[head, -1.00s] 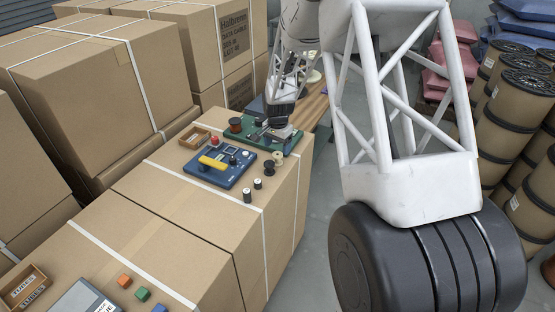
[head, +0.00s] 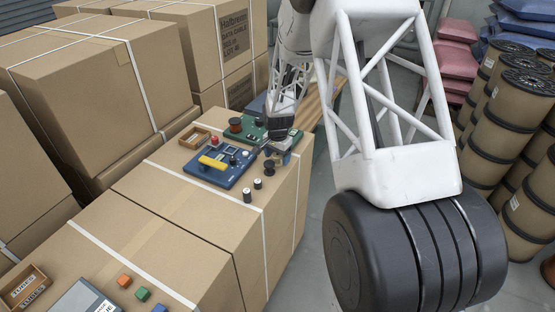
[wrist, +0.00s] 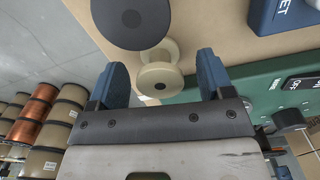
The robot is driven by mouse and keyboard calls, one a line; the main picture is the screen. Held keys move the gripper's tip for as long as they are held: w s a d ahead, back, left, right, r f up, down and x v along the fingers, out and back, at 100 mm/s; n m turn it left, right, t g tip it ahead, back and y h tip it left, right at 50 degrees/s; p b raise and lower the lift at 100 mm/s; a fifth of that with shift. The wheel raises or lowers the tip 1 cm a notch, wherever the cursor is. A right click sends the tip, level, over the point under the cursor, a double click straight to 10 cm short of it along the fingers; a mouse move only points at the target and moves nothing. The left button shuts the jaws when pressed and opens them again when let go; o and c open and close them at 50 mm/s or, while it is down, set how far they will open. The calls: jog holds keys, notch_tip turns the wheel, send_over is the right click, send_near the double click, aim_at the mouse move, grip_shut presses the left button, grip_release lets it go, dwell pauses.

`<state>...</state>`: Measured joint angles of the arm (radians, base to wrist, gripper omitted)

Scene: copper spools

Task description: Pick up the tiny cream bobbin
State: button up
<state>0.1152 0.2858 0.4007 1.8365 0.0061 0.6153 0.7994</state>
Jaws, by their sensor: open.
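The tiny cream bobbin (wrist: 160,74) stands on the cardboard box top in the wrist view, with a dark hole in its visible end. My gripper (wrist: 161,64) is open, with one blue finger on each side of the bobbin. Gaps show between the bobbin and both fingers, so it is not gripped. In the head view my gripper (head: 281,153) is low over the right edge of the box top, and the bobbin is hidden or too small to tell there.
A black spool (wrist: 130,18) stands close beside the bobbin. A green panel (wrist: 262,90) and a blue panel (head: 240,172) with a yellow bar (head: 213,162) lie nearby. Two small black-and-white spools (head: 257,184) (head: 247,195) stand in front.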

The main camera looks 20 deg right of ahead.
jog(key=c, duration=1)
jog(key=shift+r, duration=0.1)
jog(key=shift+r, duration=4.95)
